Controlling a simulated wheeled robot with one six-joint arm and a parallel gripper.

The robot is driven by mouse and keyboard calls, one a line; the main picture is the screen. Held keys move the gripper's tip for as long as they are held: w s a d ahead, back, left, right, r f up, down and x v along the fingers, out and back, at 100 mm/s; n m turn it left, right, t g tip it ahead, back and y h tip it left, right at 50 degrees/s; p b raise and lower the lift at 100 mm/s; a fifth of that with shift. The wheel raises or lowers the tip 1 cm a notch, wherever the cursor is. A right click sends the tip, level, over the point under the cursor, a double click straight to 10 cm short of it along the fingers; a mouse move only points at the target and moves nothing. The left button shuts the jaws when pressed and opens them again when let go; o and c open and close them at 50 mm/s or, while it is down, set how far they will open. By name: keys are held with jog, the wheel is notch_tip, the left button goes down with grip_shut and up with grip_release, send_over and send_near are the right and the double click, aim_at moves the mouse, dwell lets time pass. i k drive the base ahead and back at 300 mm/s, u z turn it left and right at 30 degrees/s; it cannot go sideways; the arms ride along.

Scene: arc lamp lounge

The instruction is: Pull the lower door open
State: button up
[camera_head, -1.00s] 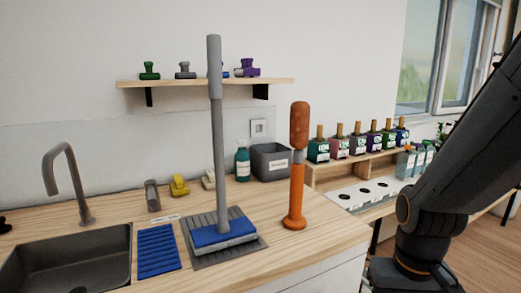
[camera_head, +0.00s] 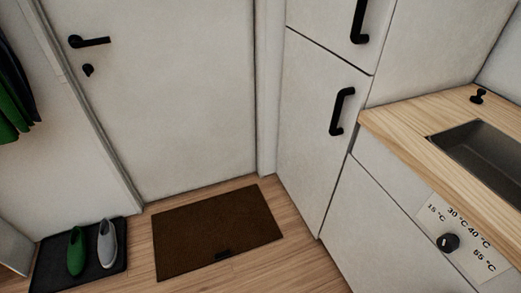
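A tall white cabinet stands right of centre with two doors, one above the other. The lower door (camera_head: 318,130) is shut flush, with a black vertical bar handle (camera_head: 342,111) near its right edge. The upper door (camera_head: 325,25) is also shut and has its own black handle (camera_head: 359,20). My gripper is outside this view, so its state and its distance from the handle do not show.
A wooden counter (camera_head: 400,120) with a dark sink and a temperature dial (camera_head: 448,242) stands right of the cabinet. A brown doormat (camera_head: 215,230) lies before a closed room door (camera_head: 170,100). A shoe tray (camera_head: 112,262) is at lower left. Bare wood floor shows in front.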

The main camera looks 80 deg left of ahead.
aim_at(323, 96)
jog(key=u, duration=2.55)
jog(key=k, duration=0.45)
jog(key=u, duration=0.2)
jog(key=i, duration=1.15)
jog(key=z, duration=0.45)
